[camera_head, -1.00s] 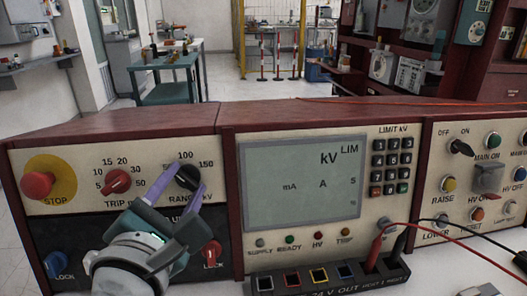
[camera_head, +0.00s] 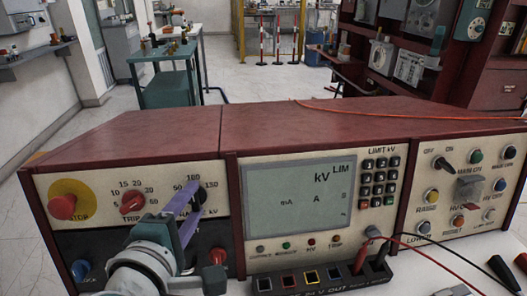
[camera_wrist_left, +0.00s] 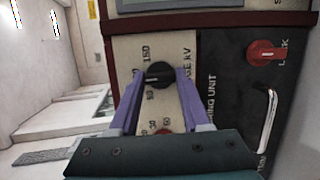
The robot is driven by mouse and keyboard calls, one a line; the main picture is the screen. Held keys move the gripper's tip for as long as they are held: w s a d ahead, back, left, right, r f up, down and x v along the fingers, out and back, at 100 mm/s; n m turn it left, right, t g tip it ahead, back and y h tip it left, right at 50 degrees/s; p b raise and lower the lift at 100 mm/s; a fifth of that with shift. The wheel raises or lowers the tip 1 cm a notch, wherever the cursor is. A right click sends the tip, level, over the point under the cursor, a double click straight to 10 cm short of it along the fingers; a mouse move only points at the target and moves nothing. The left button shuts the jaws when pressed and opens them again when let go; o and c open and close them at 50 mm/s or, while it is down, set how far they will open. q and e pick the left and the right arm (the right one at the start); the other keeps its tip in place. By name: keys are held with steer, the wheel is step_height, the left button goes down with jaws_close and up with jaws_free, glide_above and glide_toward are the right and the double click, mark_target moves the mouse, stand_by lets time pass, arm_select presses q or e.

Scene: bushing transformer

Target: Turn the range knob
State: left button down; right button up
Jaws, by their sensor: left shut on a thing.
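The black range knob (camera_wrist_left: 158,74) sits on the cream panel of the console, beside a scale marked 50, 100 and 150 kV. My left gripper (camera_head: 192,202) reaches it from the front, and its two purple fingers are shut on the knob. In the left wrist view the fingertips (camera_wrist_left: 160,76) lie on either side of the knob. In the head view the fingers hide most of the knob, and its pointer direction is hard to tell. My right gripper is not in view.
A red trip knob (camera_head: 132,202) and the red stop button (camera_head: 62,206) lie to the left. A red lock knob (camera_head: 217,256) is below right. The display (camera_head: 298,200) is to the right, with red and black leads (camera_head: 372,236) plugged in below it.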

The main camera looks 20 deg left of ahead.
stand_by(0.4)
arm_select(q)
steer(key=shift+c, duration=1.8)
jaws_free()
steer(key=p+v, duration=0.1)
steer(key=v, duration=0.9)
